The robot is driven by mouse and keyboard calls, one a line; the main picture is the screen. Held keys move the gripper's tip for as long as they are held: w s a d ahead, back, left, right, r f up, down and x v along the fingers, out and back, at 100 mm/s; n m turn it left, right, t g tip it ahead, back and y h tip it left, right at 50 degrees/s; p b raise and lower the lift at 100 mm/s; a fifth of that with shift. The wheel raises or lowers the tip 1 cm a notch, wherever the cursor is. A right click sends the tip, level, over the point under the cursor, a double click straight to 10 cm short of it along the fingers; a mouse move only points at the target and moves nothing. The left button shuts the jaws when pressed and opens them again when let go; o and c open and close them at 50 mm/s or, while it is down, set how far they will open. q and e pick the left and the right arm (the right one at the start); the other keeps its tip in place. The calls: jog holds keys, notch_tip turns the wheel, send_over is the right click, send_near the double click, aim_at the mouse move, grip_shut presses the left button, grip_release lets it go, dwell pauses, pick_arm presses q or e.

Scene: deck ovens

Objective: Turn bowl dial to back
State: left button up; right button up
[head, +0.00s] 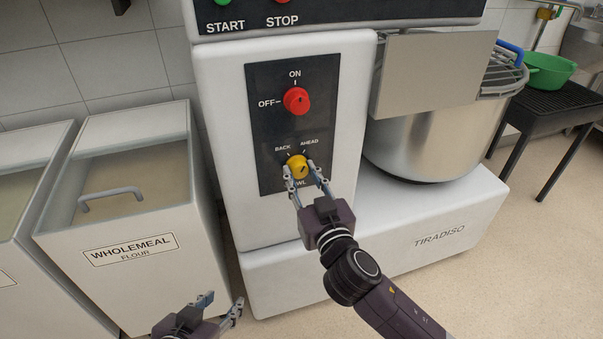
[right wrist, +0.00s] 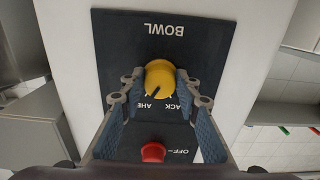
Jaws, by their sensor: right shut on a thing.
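The yellow bowl dial (head: 297,162) sits low on the dark panel of the white mixer, with BACK printed at its upper left and AHEAD at its upper right. My right gripper (head: 299,171) is shut on the dial, one finger on each side. In the right wrist view, turned upside down, the dial (right wrist: 160,76) lies between the fingertips (right wrist: 160,80). Its dark pointer line leans to the AHEAD side. The word BOWL is partly hidden by the gripper in the head view. My left gripper (head: 223,303) is open and empty at the bottom, away from the panel.
A red ON/OFF dial (head: 296,101) sits above the yellow one. The steel bowl (head: 432,135) stands right of the panel over the mixer's white base (head: 390,245). A wholemeal flour bin (head: 125,200) stands left. A green bowl (head: 549,72) rests on a dark stand.

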jog(key=n+p, duration=0.2)
jog(key=n, duration=0.1)
jog(key=shift+d+r+n+p, duration=0.1)
jog(key=shift+r+n+p, duration=0.1)
jog(key=shift+n+p, duration=0.15)
jog(key=shift+n, duration=0.35)
pick_arm(q)
jog(key=s+a+f+g+y+p, duration=0.1)
jog(key=s+a+f+g, duration=0.15)
jog(key=s, duration=0.35)
jog(key=s+a+f+g+y+p, duration=0.1)
jog(key=s+a+g, duration=0.1)
jog(key=s+g, duration=0.35)
pick_arm(e)
jog(key=shift+n, duration=1.3)
jog(key=n+p, duration=0.1)
jog(key=n, duration=0.2)
jog(key=shift+p, duration=0.4)
pick_arm(q)
notch_tip(320, 180, down, 10)
jog(key=t, duration=0.1)
jog(key=shift+w+d+f, duration=0.2)
jog(key=shift+d, duration=0.25)
pick_arm(e)
jog(key=shift+w+n, duration=0.1)
jog(key=shift+n, duration=0.8)
jog(key=o, duration=1.1)
jog(key=shift+o, duration=0.2)
jog(key=shift+f, duration=0.1)
